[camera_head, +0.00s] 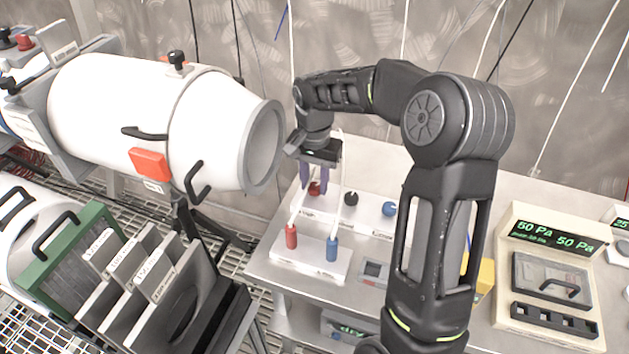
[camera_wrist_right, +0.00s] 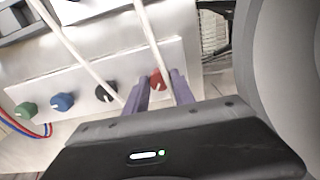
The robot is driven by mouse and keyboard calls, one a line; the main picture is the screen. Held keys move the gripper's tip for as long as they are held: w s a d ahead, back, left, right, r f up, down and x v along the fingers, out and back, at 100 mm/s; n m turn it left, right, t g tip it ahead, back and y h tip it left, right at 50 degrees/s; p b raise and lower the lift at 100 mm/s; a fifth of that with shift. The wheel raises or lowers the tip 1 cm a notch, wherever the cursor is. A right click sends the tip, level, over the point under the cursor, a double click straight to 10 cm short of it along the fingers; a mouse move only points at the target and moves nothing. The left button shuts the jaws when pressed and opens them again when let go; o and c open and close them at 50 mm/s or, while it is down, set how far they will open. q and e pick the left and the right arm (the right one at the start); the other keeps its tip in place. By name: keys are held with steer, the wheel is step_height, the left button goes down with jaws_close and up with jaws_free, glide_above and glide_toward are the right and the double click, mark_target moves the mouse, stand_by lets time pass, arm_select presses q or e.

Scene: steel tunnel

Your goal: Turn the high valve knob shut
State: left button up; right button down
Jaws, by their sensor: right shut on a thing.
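A pale valve panel (camera_head: 370,222) stands on the steel bench and carries a row of knobs. The red knob (camera_head: 314,188) is at its left end, then a black knob (camera_head: 350,199) and a blue knob (camera_head: 389,209). The labels are too small to read. My right gripper (camera_head: 315,184) reaches down and is shut on the red knob, one purple finger on each side. In the right wrist view, the red knob (camera_wrist_right: 158,79) sits between the fingers; black (camera_wrist_right: 106,91), blue (camera_wrist_right: 62,102) and green (camera_wrist_right: 25,110) knobs run leftward. My left gripper is not in view.
A white base (camera_head: 310,262) with red and blue handles and thin white hoses stands in front of the panel. A large white cylinder (camera_head: 130,100) is at the left, above slotted grey plates (camera_head: 150,280). A pressure display (camera_head: 548,235) stands at the right.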

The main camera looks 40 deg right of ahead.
mark_target(315, 187)
steer(key=n, duration=0.6)
steer(key=shift+n, duration=0.4)
steer(key=c, duration=1.1)
jaws_free()
steer(key=shift+o, duration=0.2)
step_height(315, 187, up, 8)
steer(key=shift+f, duration=0.1)
